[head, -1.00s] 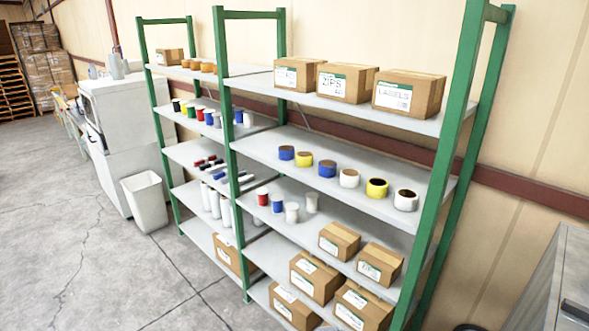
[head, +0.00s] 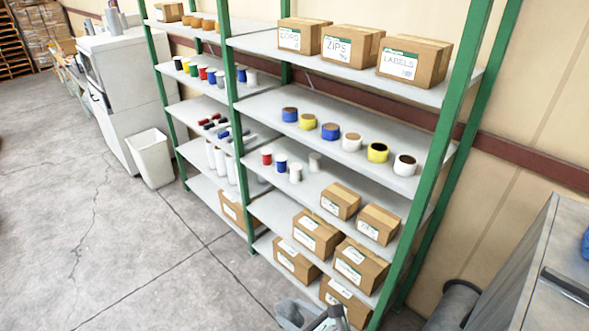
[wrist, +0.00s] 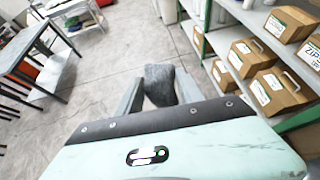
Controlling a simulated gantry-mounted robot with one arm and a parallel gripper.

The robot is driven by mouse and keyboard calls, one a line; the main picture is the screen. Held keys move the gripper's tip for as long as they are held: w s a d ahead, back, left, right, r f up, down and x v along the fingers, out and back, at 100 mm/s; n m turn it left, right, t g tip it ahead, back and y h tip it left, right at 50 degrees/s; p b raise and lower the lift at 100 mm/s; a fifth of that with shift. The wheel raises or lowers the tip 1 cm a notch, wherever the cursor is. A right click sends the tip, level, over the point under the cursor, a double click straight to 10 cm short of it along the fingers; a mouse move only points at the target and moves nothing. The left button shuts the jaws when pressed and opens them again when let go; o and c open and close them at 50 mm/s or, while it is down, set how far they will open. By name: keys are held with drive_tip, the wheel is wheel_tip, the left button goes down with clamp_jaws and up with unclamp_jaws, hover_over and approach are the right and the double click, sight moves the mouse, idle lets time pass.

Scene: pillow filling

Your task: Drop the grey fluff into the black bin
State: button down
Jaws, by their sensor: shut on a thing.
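A lump of grey fluff (wrist: 160,84) is between the two fingers of my gripper (wrist: 159,96) in the wrist view, held above the concrete floor. The fingers press on it from both sides. At the bottom edge of the head view, part of my gripper (head: 325,320) shows, with a pale grey lump, likely the fluff (head: 291,313), beside it. A dark grey, rounded bin-like thing (head: 456,304) stands at the lower right between the shelf and a grey cabinet. Its lower part is cut off, and I cannot tell for sure that it is the black bin.
Green-posted shelves (head: 300,185) hold boxes, tape rolls and spools. A white bin (head: 152,160) stands on the floor left of them. The grey cabinet (head: 530,270) is at the right. A table (wrist: 45,50) is at left in the wrist view. Open floor lies left of the shelves.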

sight(295, 314)
drive_tip(key=shift+w+r+n+g+y+p, duration=0.1)
drive_tip(key=shift+r+n+g+y+p, duration=0.55)
drive_tip(key=shift+r+p, duration=0.7)
drive_tip(key=shift+r+n+g+y+p, duration=0.4)
drive_tip(key=shift+r+n+p, duration=0.35)
drive_tip(key=shift+r+p, duration=0.55)
drive_tip(key=shift+f, duration=0.2)
